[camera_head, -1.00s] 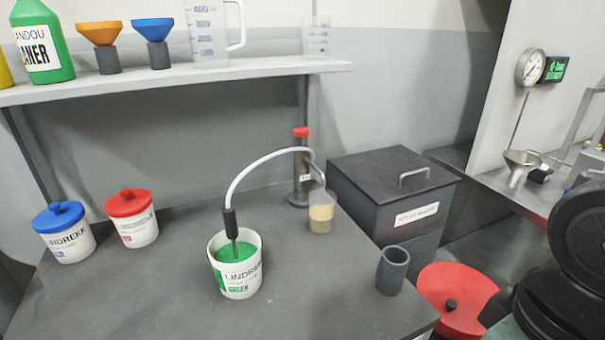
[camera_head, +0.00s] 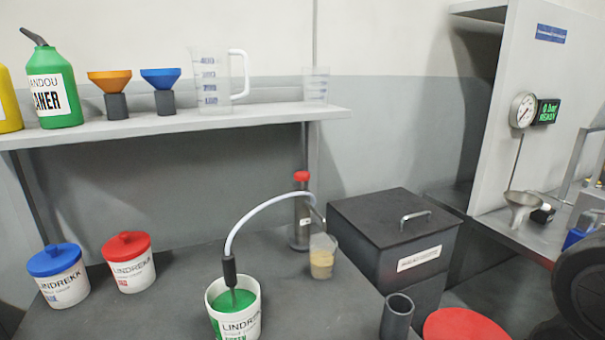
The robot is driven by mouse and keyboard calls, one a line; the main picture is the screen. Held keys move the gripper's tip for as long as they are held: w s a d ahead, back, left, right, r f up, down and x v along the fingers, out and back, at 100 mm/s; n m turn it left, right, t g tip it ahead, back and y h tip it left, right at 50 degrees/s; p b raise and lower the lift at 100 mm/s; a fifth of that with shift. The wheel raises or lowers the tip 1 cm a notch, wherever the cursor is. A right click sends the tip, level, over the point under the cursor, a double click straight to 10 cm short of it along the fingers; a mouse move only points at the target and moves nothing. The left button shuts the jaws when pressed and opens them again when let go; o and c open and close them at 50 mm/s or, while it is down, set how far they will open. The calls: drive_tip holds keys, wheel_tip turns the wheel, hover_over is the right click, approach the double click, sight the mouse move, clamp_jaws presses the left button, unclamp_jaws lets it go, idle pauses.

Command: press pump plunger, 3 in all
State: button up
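A dark grey upright cylinder with a red top (camera_head: 301,177), which looks like the pump and its plunger, stands at the back of the dark bench. A white hose (camera_head: 262,207) arcs from a dark nozzle standing in a white pot of green liquid (camera_head: 237,322) to beside the cylinder and a small clear beaker of tan liquid (camera_head: 322,257). I cannot tell where that far end goes in. A round gauge (camera_head: 523,110) hangs at the right, with a small display (camera_head: 547,112) in green letters beside it.
Blue-lidded (camera_head: 58,272) and red-lidded (camera_head: 131,263) pots stand left on the bench. A black lidded box (camera_head: 392,240) is right of the beaker, with a grey open cup (camera_head: 397,316) in front. The shelf above (camera_head: 180,124) holds bottles, funnels and jugs.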

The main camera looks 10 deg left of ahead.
clamp_jaws()
idle(1.4)
